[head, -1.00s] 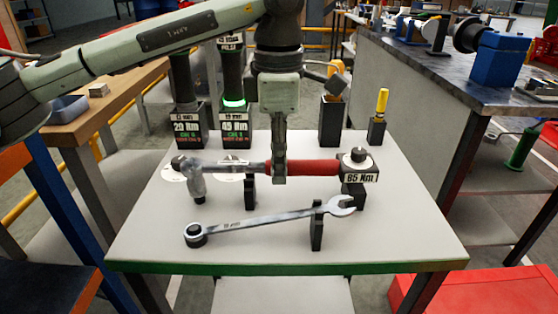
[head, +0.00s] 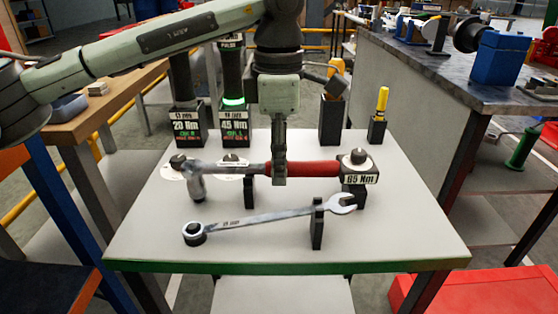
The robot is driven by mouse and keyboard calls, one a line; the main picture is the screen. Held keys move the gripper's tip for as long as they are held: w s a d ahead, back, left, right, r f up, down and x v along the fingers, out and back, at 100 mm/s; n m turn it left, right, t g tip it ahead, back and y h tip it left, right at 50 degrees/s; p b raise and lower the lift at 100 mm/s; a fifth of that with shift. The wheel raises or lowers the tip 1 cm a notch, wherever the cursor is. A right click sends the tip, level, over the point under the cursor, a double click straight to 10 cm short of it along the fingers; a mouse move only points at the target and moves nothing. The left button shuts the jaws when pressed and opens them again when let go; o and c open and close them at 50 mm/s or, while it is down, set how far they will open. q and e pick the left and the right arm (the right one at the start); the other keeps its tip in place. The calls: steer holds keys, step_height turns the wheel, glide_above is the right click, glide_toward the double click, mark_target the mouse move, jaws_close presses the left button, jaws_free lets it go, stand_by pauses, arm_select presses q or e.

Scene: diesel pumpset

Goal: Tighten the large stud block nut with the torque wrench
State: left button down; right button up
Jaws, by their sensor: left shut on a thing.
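The torque wrench has a red handle (head: 314,169) and a grey shaft, and it lies level across the back half of the light-topped table (head: 400,235). My left gripper (head: 280,175) points down from above and is shut on the torque wrench near the inner end of the red handle. The wrench's head (head: 195,182) is at the left, beside a stud with a nut (head: 178,160) on a white disc. At the right, a block labelled 65 Nm (head: 361,178) carries a dark nut near the handle's end. I cannot tell which is the large stud block. My right gripper is not in view.
A combination spanner (head: 265,217) lies in front, held by a black post (head: 317,228). Two labelled docks, 20 Nm (head: 186,128) and 45 Nm (head: 234,130), hold dark tools behind. A yellow-handled tool (head: 382,100) stands at the back right. The table's front right is clear.

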arm_select(q)
steer(key=shift+f+b, duration=0.45)
steer(key=shift+f, duration=0.15)
steer(key=c, duration=1.3)
jaws_free()
steer(key=shift+o, duration=0.2)
steer(key=shift+f, duration=0.1)
step_height(320, 180, up, 12)
